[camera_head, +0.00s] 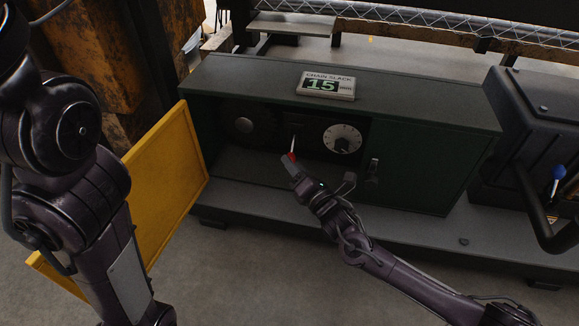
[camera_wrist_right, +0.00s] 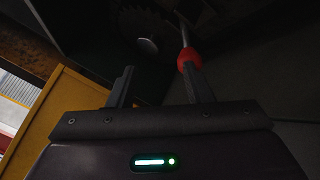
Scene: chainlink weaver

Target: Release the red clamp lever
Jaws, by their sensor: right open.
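The clamp lever is a thin metal rod with a red grip (camera_head: 291,156), inside the open left bay of a dark green cabinet. In the right wrist view the red grip (camera_wrist_right: 188,58) is just beyond the tip of the right-hand finger, overlapping it in the picture; I cannot tell whether they touch. My right gripper (camera_head: 292,168) is at the lower end of the lever; its fingers stand apart in the right wrist view (camera_wrist_right: 159,80), with nothing between them. My left arm comes in at the left, but its gripper is out of view.
The green cabinet (camera_head: 425,160) has a yellow door (camera_head: 165,185) swung open at left. A toothed wheel (camera_head: 245,125) and a white dial (camera_head: 342,138) are inside. A display (camera_head: 327,85) on top reads 15. A blue-knobbed lever (camera_head: 558,173) stands at right.

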